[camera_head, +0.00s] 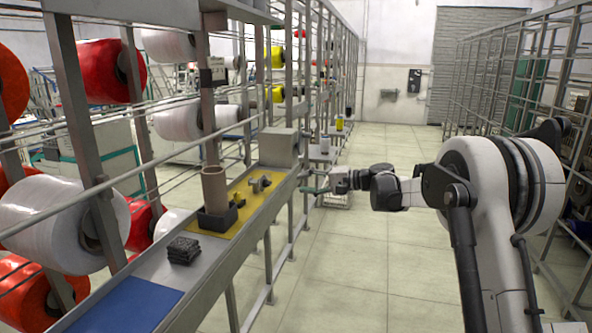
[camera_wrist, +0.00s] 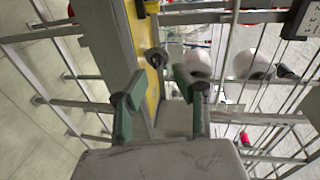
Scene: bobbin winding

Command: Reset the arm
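My gripper (camera_head: 314,190) is at the end of my arm, which reaches in from the right in the head view. It is level with the far part of the shelf, beside its right edge. In the wrist view my gripper (camera_wrist: 158,98) has its two green-padded fingers spread apart, with nothing held between them. Beyond the fingers lie the shelf's yellow mat (camera_wrist: 150,98) and a dark metal part (camera_wrist: 156,58).
The shelf (camera_head: 205,272) carries a brown tube (camera_head: 214,190) in a dark holder, metal parts (camera_head: 260,184), a black stack (camera_head: 183,250) and a blue mat (camera_head: 125,305). Racks with red and white bobbins (camera_head: 62,222) stand left.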

